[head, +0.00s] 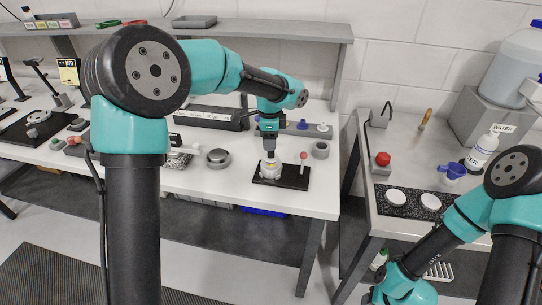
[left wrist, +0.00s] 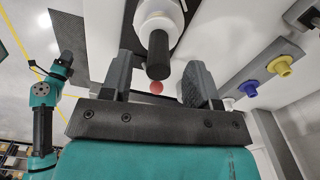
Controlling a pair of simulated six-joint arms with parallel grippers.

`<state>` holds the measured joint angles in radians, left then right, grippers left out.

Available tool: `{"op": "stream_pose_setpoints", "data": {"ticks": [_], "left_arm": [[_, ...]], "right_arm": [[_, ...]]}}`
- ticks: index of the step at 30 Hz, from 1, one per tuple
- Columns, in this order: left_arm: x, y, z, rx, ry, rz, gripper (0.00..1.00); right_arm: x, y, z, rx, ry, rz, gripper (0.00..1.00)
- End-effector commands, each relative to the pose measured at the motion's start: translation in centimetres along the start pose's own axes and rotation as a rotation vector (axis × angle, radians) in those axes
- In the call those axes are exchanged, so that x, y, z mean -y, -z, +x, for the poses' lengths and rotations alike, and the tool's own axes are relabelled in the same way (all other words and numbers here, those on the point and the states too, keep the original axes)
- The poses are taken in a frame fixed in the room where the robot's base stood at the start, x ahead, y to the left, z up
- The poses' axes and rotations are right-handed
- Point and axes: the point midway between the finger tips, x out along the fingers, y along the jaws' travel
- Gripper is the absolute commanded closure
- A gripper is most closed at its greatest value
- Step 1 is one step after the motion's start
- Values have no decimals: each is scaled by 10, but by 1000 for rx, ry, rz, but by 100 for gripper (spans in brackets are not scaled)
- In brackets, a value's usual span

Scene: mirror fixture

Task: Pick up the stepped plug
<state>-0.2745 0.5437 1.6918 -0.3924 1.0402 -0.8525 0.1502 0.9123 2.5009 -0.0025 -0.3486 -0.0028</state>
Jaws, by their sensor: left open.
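The stepped plug appears to be the piece with a wide white body and a narrower dark grey cylinder on it, seen in the left wrist view (left wrist: 158,54). In the head view its white part (head: 268,174) stands on a black base plate (head: 294,180) on the bench. My left gripper (head: 269,154) points down over it. In the left wrist view the left gripper (left wrist: 158,78) is open, with one finger on each side of the dark cylinder and gaps showing. Whether the fingers are level with the cylinder is unclear. My right gripper is out of view.
A red ball-topped post (head: 303,156) stands on the base plate beside the plug. Behind, a grey rail carries a blue piece (head: 302,124) and others. A grey ring (head: 320,150) is to the right, a round metal piece (head: 218,157) to the left.

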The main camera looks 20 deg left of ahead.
Motion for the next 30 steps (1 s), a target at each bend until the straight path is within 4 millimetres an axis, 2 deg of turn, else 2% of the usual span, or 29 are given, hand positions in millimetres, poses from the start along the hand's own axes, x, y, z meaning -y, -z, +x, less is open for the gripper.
{"op": "stream_pose_setpoints", "data": {"ticks": [3, 8, 23, 30], "left_arm": [[-1, 1, 18, 2, -2, 0, 45], [-1, 2, 33, 0, 0, 0, 45], [-1, 1, 34, 0, 0, 0, 45], [-1, 1, 34, 0, 1, 0, 67]], "right_arm": [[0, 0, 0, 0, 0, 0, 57], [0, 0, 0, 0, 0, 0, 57], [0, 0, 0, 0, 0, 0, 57], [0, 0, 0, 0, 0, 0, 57]]}}
